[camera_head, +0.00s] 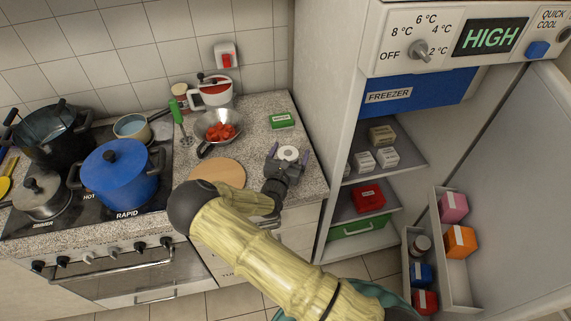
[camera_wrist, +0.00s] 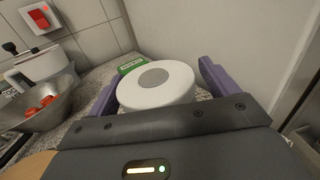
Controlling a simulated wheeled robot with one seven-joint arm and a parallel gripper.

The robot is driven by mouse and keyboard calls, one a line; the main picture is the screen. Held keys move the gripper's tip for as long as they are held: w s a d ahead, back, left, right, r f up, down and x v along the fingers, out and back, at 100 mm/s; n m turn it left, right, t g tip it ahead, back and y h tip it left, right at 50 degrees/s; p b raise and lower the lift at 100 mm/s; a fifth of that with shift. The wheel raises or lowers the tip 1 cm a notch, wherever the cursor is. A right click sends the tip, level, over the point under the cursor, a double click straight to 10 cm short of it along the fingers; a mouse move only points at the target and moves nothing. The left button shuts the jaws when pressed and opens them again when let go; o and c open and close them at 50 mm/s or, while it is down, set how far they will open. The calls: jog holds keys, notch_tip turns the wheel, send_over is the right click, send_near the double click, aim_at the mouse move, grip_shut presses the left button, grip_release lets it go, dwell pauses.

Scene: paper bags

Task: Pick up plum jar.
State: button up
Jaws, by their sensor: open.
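A round jar-like thing with a white top (camera_head: 288,153) stands on the counter near its right end. In the wrist view its white top with a grey disc (camera_wrist: 155,84) shows between the purple fingers. No label on it shows, so I cannot tell if it is the plum jar. My gripper (camera_head: 289,157) is open, with one finger on each side of it. I cannot tell whether the fingers touch it. Its lower body is hidden. Another small jar with a pale lid (camera_head: 421,243) sits in the open fridge door shelf.
A green box (camera_head: 282,120) lies just behind. A metal bowl of red pieces (camera_head: 218,131) and a round wooden board (camera_head: 217,172) are to the left. The fridge side wall (camera_head: 325,120) rises close on the right. A blue pot (camera_head: 116,176) stands on the stove.

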jog(key=shift+s, duration=0.1)
jog(key=shift+a, duration=0.1)
jog(key=c, duration=0.3)
jog(key=shift+r, duration=0.15)
jog(key=c, duration=1.2)
jog(key=shift+r, duration=0.1)
notch_tip(320, 180, up, 10)
jog(key=shift+f+b, duration=0.1)
jog(key=shift+b, duration=1.05)
